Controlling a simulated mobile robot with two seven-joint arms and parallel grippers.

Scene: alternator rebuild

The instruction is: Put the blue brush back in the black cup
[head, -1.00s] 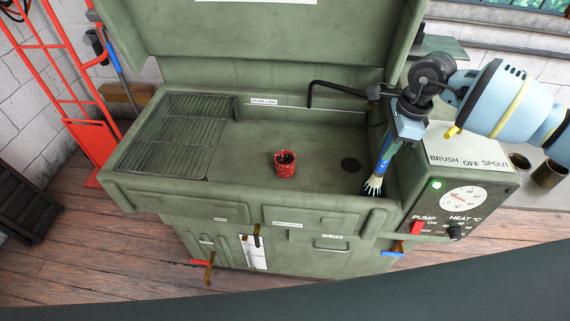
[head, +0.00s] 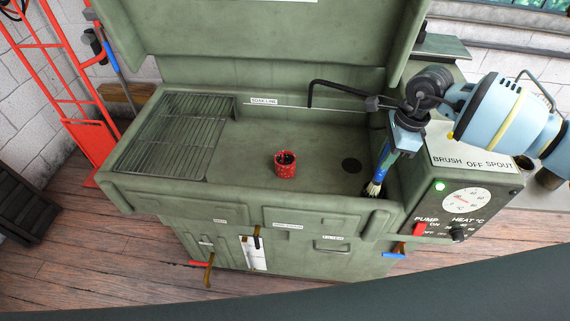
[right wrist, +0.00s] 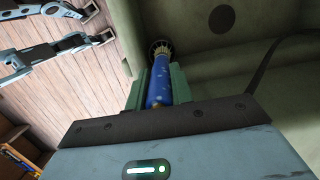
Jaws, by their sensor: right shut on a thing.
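My right gripper (head: 388,153) is shut on the blue brush (head: 382,166) and holds it over the basin's right front corner, pale bristles downward. The brush also shows between the green-grey fingers in the right wrist view (right wrist: 159,86). The black cup (head: 366,192) is a small dark shape at the bristles, mostly hidden. In the right wrist view, its dark round rim (right wrist: 151,47) surrounds the bristle ends; I cannot tell how deep they are. My left gripper (right wrist: 85,25) shows at the upper left of the right wrist view, fingers apart and empty; it is outside the head view.
A red speckled can (head: 286,166) stands mid-basin, left of the dark drain (head: 351,166). A black spout (head: 338,87) reaches over the back. A wire rack (head: 175,135) covers the left side. The control box (head: 462,195) stands close at right. The basin floor between is clear.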

